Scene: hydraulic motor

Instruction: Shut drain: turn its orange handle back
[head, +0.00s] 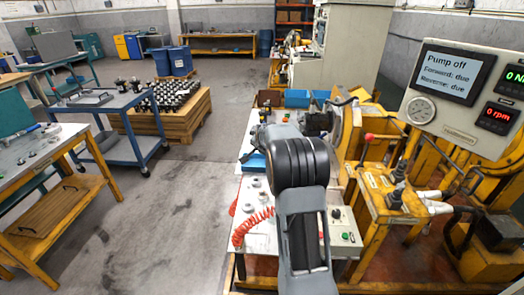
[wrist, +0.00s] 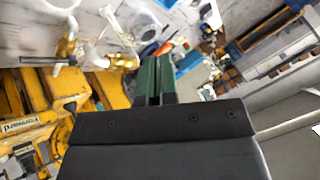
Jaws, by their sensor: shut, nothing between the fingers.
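My gripper (wrist: 153,80) shows in the wrist view as two green fingers close together, shut and empty. In the head view my own arm hides it. I cannot clearly make out the drain's orange handle in either view. In the wrist view, brass-coloured fittings (wrist: 68,45) with white pipe parts and a dark bar (wrist: 46,60) lie left of the fingers, apart from them. A small orange piece (wrist: 165,47) shows just beyond the fingertips; I cannot tell what it is.
The yellow test rig (head: 385,200) stands right of my arm, with a red-knobbed lever (head: 368,137). The display (head: 452,76) reads "Pump off", "Forward: due", "Reverse: due". A red coiled hose (head: 252,228) lies on the bench. A blue trolley (head: 112,118) stands left; the floor between is clear.

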